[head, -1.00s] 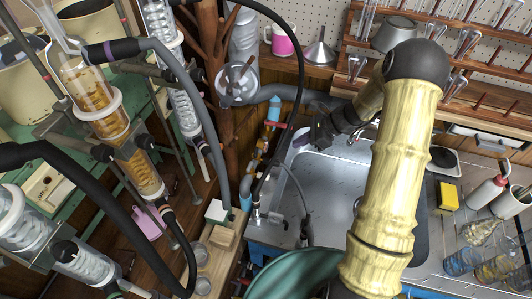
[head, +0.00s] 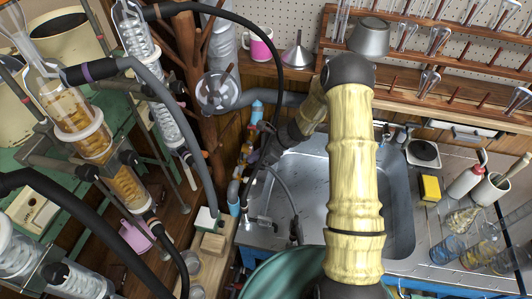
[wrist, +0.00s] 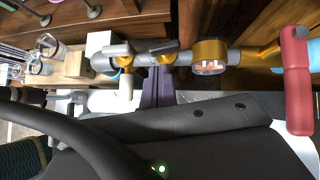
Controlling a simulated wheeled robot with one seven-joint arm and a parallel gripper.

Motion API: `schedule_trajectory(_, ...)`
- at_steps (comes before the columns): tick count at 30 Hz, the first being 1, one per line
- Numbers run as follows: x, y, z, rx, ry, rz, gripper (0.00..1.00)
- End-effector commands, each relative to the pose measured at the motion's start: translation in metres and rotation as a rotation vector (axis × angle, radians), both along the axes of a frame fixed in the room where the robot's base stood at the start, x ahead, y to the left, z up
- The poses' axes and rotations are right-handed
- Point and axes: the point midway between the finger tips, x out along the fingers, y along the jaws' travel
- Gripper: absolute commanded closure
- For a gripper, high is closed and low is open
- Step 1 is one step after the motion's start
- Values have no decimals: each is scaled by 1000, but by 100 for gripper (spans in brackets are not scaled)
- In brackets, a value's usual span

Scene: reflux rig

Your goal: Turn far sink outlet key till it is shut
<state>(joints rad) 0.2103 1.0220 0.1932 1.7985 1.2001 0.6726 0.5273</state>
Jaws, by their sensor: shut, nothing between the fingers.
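A run of pipe (wrist: 222,56) with brass fittings crosses the top of the wrist view. I cannot tell for sure which is the far sink outlet key. My gripper's purple fingers (wrist: 159,88) are together and empty, just below the middle key; contact cannot be told. In the head view my gripper (head: 263,156) is at the left edge of the sink (head: 300,180), over the pipework, and hides part of it.
A red handle (wrist: 297,80) stands at the right of the wrist view. A black hose (head: 279,60) arches close to my gripper in the head view.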

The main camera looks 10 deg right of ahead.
Motion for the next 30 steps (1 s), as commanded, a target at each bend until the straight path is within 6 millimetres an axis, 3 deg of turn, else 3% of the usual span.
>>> schedule_trajectory(4, 2, 11, 0, -1, 1, -1, 100)
schedule_trajectory(30, -5, 30, 1, 9, 4, 9, 100)
